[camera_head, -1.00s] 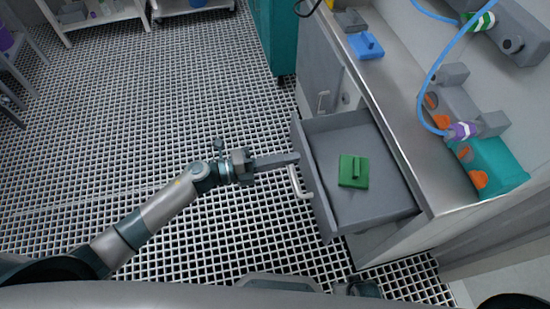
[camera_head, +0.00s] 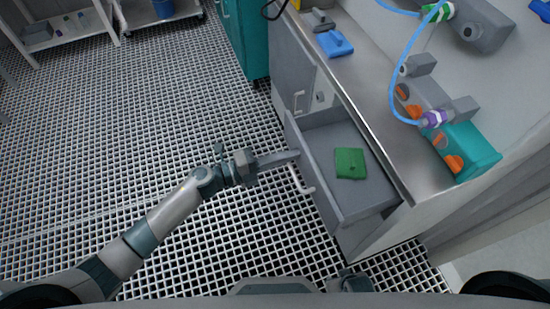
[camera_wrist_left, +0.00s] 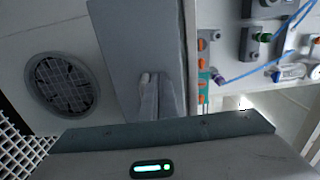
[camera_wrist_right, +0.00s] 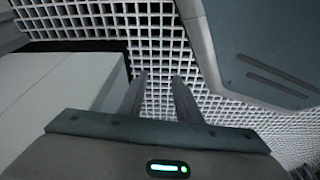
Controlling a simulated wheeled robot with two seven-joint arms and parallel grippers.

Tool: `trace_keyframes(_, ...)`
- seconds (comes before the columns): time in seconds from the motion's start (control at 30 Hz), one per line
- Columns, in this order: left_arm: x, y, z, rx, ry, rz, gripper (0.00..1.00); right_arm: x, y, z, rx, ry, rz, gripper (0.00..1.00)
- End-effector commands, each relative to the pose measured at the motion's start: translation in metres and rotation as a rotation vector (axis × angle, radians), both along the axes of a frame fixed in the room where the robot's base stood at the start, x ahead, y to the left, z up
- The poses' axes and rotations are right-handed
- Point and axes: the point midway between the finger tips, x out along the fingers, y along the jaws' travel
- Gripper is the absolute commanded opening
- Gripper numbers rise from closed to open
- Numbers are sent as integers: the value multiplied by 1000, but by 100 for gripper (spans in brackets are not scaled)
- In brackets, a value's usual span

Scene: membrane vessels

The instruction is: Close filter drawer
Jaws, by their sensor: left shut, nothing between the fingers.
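The grey filter drawer (camera_head: 322,172) stands partly pulled out of the cabinet under the steel counter, with a green block (camera_head: 350,163) inside. Its pale bar handle (camera_head: 299,181) is on the outer front face. My left gripper (camera_head: 296,155) is shut and empty, its tips at the drawer front, just above the handle in the picture; they look in contact. In the left wrist view the shut fingers (camera_wrist_left: 148,95) lie against the grey front panel (camera_wrist_left: 135,40). My right gripper (camera_wrist_right: 160,85) is open and empty over the grid floor.
The steel counter (camera_head: 375,110) carries a blue block (camera_head: 334,43), a teal pump unit (camera_head: 470,150) and blue tubing (camera_head: 398,75). A teal cabinet (camera_head: 240,35) stands farther back.

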Motion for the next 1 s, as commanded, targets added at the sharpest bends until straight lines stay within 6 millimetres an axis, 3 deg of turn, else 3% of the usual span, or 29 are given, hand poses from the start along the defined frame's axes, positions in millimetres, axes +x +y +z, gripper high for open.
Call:
trace_keyframes(0.3, 25, -77, 1, -3, -1, -2, 0, -2, 1, -5, 0, 8, 1, 31)
trace_keyframes(0.5, 38, -118, 0, -3, -2, -1, 0, -2, 0, -4, -4, 32, -1, 31)
trace_keyframes(0.7, 45, -141, 0, -1, -1, -1, 0, -3, 0, 4, -6, 43, -3, 31)
trace_keyframes(1.0, 48, -149, 2, -3, -2, 0, 0, -5, 0, 9, -7, 46, -2, 31)
